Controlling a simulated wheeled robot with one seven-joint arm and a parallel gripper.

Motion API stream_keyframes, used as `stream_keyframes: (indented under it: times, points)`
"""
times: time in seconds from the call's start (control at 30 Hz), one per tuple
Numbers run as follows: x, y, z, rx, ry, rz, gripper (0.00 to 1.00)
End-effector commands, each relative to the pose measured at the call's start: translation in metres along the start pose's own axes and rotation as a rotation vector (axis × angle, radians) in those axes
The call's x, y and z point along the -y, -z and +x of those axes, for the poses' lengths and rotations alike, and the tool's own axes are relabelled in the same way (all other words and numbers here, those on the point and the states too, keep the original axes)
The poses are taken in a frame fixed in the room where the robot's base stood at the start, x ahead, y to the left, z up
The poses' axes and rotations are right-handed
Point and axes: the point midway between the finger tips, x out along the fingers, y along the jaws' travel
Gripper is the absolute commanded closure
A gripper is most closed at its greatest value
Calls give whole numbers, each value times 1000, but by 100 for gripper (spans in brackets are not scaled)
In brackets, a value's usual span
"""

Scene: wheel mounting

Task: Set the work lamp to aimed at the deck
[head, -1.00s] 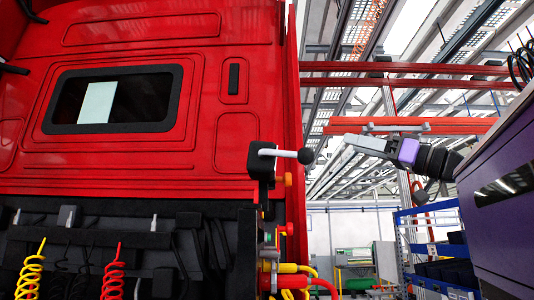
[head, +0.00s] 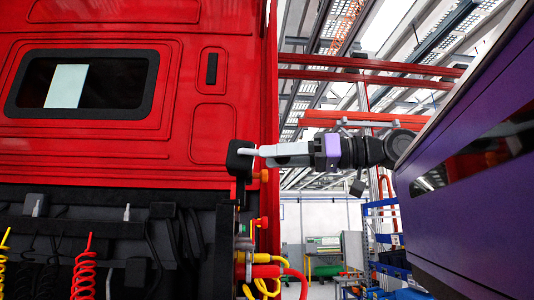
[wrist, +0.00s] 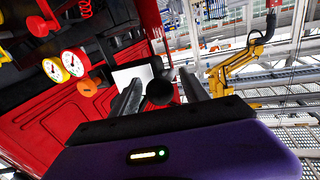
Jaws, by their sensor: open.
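A black box-shaped unit (head: 238,159), which looks like the work lamp, is mounted at the right edge of the red cab's back. In the head view the fingers hide the lever's end. In the wrist view the lever's black ball knob (wrist: 160,92) sits between the two parted fingers of my gripper (wrist: 160,77). I cannot tell whether a finger touches it.
The red cab wall (head: 210,125) stands close behind the unit. Yellow and red hoses (head: 262,272) hang below it. Two round gauges (wrist: 73,62) show at the left in the wrist view, and a yellow robot arm (wrist: 235,70) stands farther off at the right.

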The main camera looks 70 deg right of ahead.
Motion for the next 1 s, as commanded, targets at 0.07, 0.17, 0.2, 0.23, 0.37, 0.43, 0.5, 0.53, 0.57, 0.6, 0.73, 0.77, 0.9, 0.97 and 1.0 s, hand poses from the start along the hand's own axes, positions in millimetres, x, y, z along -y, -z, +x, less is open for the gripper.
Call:
stream_keyframes:
  times: [0.07, 0.17, 0.2, 0.23, 0.37, 0.43, 0.5, 0.53, 0.57, 0.6, 0.73, 0.77, 0.9, 0.97, 1.0]
  points:
    - [0, 1, 9, 1, 0, 0, 47]
    - [0, 1, 16, 1, 0, 0, 47]
    - [0, 0, 18, 0, -1, 0, 47]
    - [0, 0, 19, -1, -1, 0, 47]
    - [0, 0, 20, -1, -1, 0, 47]
    - [0, 0, 20, -1, -1, 0, 47]
    - [0, 0, 20, -1, -1, 0, 49]
    - [0, 0, 20, -1, -1, 0, 54]
    - [0, 0, 20, -1, -1, 0, 60]
    - [0, 0, 20, -1, 0, 0, 68]
    - [-1, 0, 20, -2, -2, 1, 94]
    - [-1, 0, 20, -2, -3, 1, 100]
    - [-2, 0, 20, -2, -5, 2, 100]
    - [-3, 0, 20, -2, -6, 2, 100]
    - [-3, 0, 20, -3, -7, 3, 100]
